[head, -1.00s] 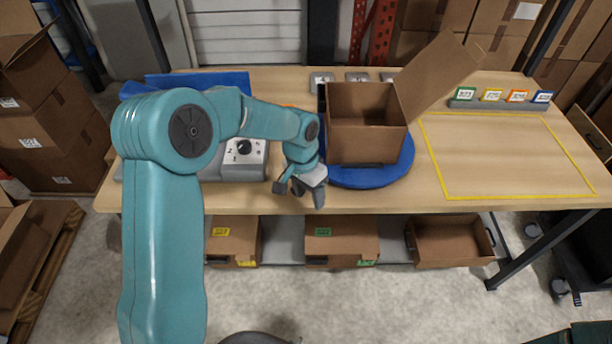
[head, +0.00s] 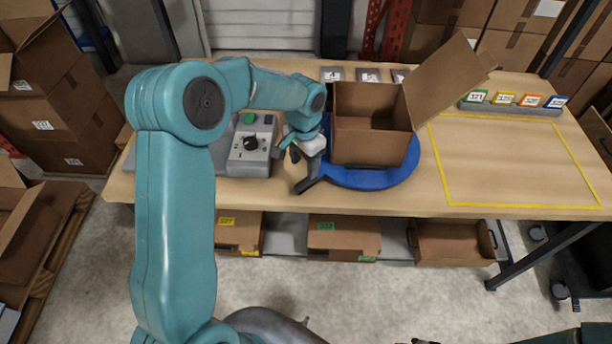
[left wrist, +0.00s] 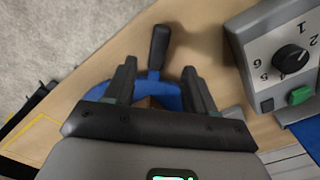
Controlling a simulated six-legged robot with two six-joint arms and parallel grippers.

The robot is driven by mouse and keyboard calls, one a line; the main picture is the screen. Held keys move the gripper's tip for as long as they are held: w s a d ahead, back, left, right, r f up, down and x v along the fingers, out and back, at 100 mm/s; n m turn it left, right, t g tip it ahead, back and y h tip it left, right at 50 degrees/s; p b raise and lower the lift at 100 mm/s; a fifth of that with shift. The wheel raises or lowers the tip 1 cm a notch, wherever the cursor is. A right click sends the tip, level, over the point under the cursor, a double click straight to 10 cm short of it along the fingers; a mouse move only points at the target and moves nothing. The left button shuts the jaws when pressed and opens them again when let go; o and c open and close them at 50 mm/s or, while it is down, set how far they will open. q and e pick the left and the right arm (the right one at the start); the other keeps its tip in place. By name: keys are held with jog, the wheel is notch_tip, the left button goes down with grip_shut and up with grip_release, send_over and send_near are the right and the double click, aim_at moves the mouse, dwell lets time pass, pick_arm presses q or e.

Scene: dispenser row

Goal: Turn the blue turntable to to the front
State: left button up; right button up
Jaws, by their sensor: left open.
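The blue turntable (head: 375,180) lies on the bench with an open cardboard box (head: 370,148) on it. A strip of its blue rim shows in the left wrist view (left wrist: 163,92). A dark handle (left wrist: 158,48) sticks out from the blue rim. My left gripper (head: 304,166) is over the turntable's left edge. In the left wrist view the fingers (left wrist: 160,72) are open and apart, and the handle lies between and beyond their tips. They do not grip it. In the head view, dark fingers and handle overlap, so contact is unclear. My right gripper is not in view.
A grey control box with a black dial (head: 251,143) and a green button stands just left of the gripper. A yellow-outlined area (head: 520,205) on the right is clear. Coloured label cards (head: 505,98) stand behind it. Cardboard bins (head: 343,235) sit under the bench.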

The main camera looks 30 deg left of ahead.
aim_at(306, 182)
pick_arm(q)
notch_tip(306, 182, down, 7)
jog(key=shift+f+p, duration=0.1)
jog(key=shift+p, duration=0.4)
jog(key=shift+w+d+f, duration=0.15)
jog(key=shift+f, duration=0.1)
grip_shut()
